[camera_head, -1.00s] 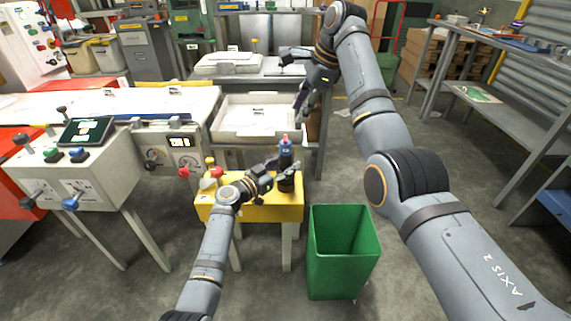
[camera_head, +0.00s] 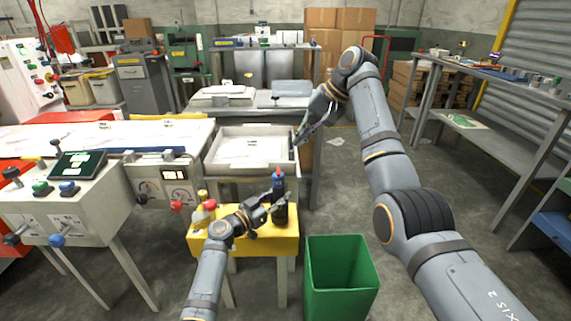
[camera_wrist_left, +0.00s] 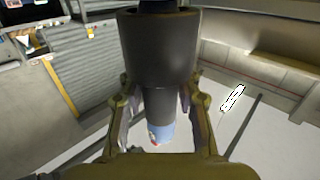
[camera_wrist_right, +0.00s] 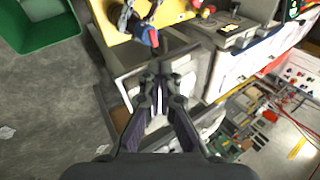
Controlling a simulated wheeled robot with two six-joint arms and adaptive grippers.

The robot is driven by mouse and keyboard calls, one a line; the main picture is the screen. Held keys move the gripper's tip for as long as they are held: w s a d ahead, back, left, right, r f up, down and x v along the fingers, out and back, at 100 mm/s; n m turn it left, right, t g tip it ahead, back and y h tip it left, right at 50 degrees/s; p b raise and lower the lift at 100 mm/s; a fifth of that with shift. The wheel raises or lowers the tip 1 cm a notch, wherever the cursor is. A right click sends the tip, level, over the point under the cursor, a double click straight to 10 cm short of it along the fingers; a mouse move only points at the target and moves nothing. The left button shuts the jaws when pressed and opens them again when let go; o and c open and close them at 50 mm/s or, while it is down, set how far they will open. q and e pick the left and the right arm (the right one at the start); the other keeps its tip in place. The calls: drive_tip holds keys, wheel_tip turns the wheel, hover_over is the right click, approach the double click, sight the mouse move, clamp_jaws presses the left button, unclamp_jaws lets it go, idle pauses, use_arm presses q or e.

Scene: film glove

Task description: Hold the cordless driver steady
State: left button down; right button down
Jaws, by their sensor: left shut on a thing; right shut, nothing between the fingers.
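The cordless driver (camera_head: 278,184) is upright above the yellow stand, with a dark body, a blue part and a red tip. My left gripper (camera_head: 276,204) is shut around it. In the left wrist view the dark body (camera_wrist_left: 158,60) fills the middle, between the fingers (camera_wrist_left: 158,112), with a blue end beyond. I cannot tell whether its base touches the stand. My right gripper (camera_head: 299,138) is shut and empty, raised by the right edge of the white tray. In the right wrist view its fingertips (camera_wrist_right: 160,78) are together, apart from the driver's blue part (camera_wrist_right: 147,37).
The yellow stand (camera_head: 262,246) also carries small bottles (camera_head: 203,208) left of the driver. A green bin (camera_head: 338,280) stands to its right. The white tray (camera_head: 222,165) is behind, and a control box (camera_head: 85,212) is at left. Open floor lies to the right.

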drive_tip(key=d+n+y, duration=0.1)
drive_tip(key=n, duration=0.6)
drive_tip(key=d+r+n+y, duration=0.1)
drive_tip(key=n, duration=0.6)
drive_tip(key=d+r+n+y, duration=0.1)
drive_tip(key=n, duration=0.6)
drive_tip(key=shift+s+d, duration=0.1)
drive_tip(key=shift+s, duration=0.3)
hover_over(279, 168)
drive_tip(key=s+d, duration=0.2)
wheel_tip(279, 168, down, 7)
drive_tip(key=shift+w+f, duration=0.3)
drive_tip(key=shift+f, duration=0.65)
drive_tip(key=shift+w+f, duration=0.25)
drive_tip(key=shift+f, duration=0.7)
drive_tip(key=shift+w+f, duration=0.35)
drive_tip(key=shift+f, duration=0.05)
drive_tip(key=shift+s, duration=0.1)
